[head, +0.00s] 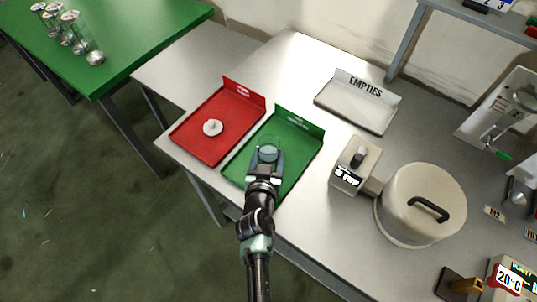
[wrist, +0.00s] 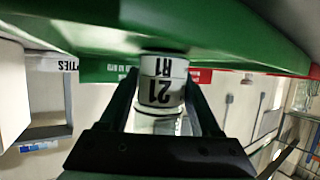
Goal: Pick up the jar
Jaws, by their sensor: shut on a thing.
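The jar is a small clear vessel with a white label reading "21 R1" in the wrist view (wrist: 162,82). In the head view the jar (head: 268,149) shows as a pale round rim at the tip of my arm, over the green tray (head: 298,165). My gripper (head: 266,163) is shut on the jar, with one finger on each side of it in the wrist view (wrist: 160,105). The wrist picture is upside down. The jar's base is at or very near the green tray's surface; I cannot tell whether it touches.
A red tray (head: 192,143) with a white round piece (head: 213,127) lies left. An EMPTIES tray (head: 352,112) stands behind right. A small device (head: 354,166) and a large lidded pot (head: 420,205) are to the right. Several glass jars (head: 90,50) stand on the green table.

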